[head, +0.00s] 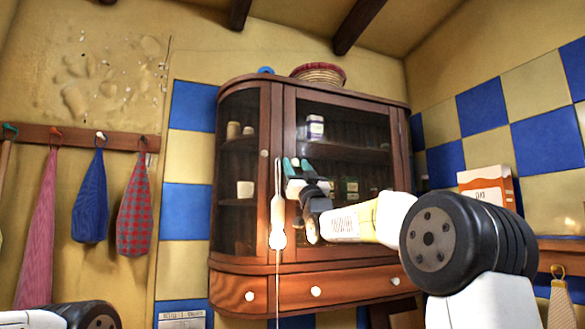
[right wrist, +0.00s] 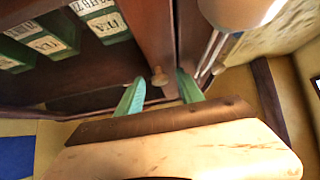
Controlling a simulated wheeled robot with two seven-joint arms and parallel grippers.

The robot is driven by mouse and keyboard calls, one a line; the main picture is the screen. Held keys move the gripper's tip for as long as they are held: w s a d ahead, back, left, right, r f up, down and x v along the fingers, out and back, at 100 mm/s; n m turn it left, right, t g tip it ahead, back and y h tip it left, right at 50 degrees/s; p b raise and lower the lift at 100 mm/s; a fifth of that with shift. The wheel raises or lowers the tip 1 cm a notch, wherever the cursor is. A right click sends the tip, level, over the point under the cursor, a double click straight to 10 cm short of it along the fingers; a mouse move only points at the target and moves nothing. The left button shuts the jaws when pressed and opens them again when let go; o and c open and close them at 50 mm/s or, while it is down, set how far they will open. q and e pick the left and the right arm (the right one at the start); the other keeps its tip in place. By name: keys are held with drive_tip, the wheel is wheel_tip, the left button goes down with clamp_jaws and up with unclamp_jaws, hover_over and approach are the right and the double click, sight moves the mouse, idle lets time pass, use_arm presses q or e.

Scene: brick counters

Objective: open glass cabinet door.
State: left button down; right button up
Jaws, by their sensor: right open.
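The dark wooden glass cabinet (head: 289,120) hangs on the tiled wall in the middle of the head view. Its wide front glass door (head: 345,115) looks closed, with jars and boxes behind the pane. My right gripper (head: 291,163) is at the left edge of this door, with its teal fingers open. In the right wrist view a small round knob (right wrist: 158,77) shows between the spread fingertips (right wrist: 160,93); I cannot tell whether they touch it. Another knob (head: 264,153) sits on the curved left glass section. My left gripper is out of view; only part of my left arm shows.
A pale long utensil-like object (head: 278,215) hangs in front of the cabinet, close to my right gripper. Drawers with white knobs (head: 316,292) lie below the door. A basket (head: 318,74) stands on top. Cloths (head: 134,215) hang at left; a box (head: 486,186) stands at right.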

drive_tip(key=shift+w+r, duration=0.15)
drive_tip(key=shift+c, duration=0.2)
clamp_jaws()
idle(1.2)
